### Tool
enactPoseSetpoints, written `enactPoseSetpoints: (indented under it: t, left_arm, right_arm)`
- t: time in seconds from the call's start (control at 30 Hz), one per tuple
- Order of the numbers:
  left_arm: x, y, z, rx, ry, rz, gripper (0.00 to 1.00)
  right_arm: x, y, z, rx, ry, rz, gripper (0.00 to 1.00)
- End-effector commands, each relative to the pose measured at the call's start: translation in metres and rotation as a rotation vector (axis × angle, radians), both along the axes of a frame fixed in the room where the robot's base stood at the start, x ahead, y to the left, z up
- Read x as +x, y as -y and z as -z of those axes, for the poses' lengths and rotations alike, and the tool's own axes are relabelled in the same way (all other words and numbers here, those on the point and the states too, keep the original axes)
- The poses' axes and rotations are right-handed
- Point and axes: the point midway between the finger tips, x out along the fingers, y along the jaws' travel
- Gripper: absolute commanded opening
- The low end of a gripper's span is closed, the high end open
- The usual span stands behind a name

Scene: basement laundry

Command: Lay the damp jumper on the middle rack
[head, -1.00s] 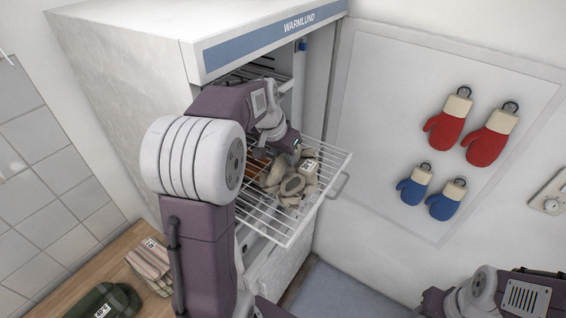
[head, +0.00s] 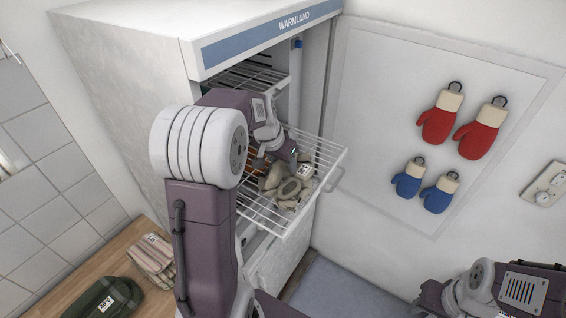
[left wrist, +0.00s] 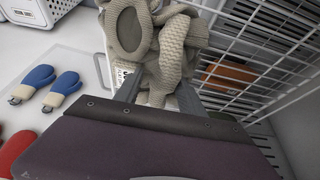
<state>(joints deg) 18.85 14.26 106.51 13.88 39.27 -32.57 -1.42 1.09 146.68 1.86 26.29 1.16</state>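The damp jumper (head: 287,190) is a bunched beige knit with a white tag. It hangs at or just over the wire rack (head: 328,150) that is pulled out of the drying cabinet; I cannot tell how much of it rests on the wires. My left gripper (head: 290,160) points down at it. In the left wrist view the left fingers (left wrist: 158,95) stand either side of the knit of the jumper (left wrist: 150,40) and seem to grip it. My right gripper (head: 432,297) shows only in part at the bottom right; its fingers are not visible.
The white cabinet (head: 120,90) has another rack (head: 245,75) above. An orange-brown thing (left wrist: 228,76) shows behind the wires. Red mittens (head: 440,120) and blue mittens (head: 409,180) hang on the right wall. Folded striped cloth (head: 153,260) and a green bundle (head: 105,298) lie on the wooden top.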

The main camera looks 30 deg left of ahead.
Motion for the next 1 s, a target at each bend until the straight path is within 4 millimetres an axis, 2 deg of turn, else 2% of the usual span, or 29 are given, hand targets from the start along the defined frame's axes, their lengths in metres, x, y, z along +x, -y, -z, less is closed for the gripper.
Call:
enactPoseSetpoints:
  t: [0.07, 0.3, 0.43, 1.0]
  left_arm:
    - [-0.002, -0.001, -0.006, 0.001, 0.004, 0.0, 0.47]
    - [-0.02, -0.002, -0.049, 0.002, 0.005, -0.001, 0.47]
    - [-0.026, -0.002, -0.065, 0.001, 0.003, 0.0, 0.47]
    - [-0.029, -0.002, -0.069, 0.0, 0.0, 0.0, 0.47]
  right_arm:
    - [0.0, 0.0, 0.002, 0.0, 0.0, 0.0, 0.47]
    - [0.0, 0.0, 0.01, 0.0, 0.0, 0.0, 0.47]
    - [0.0, 0.0, 0.011, 0.0, 0.0, 0.0, 0.47]
    - [0.0, 0.0, 0.011, 0.0, 0.0, 0.0, 0.47]
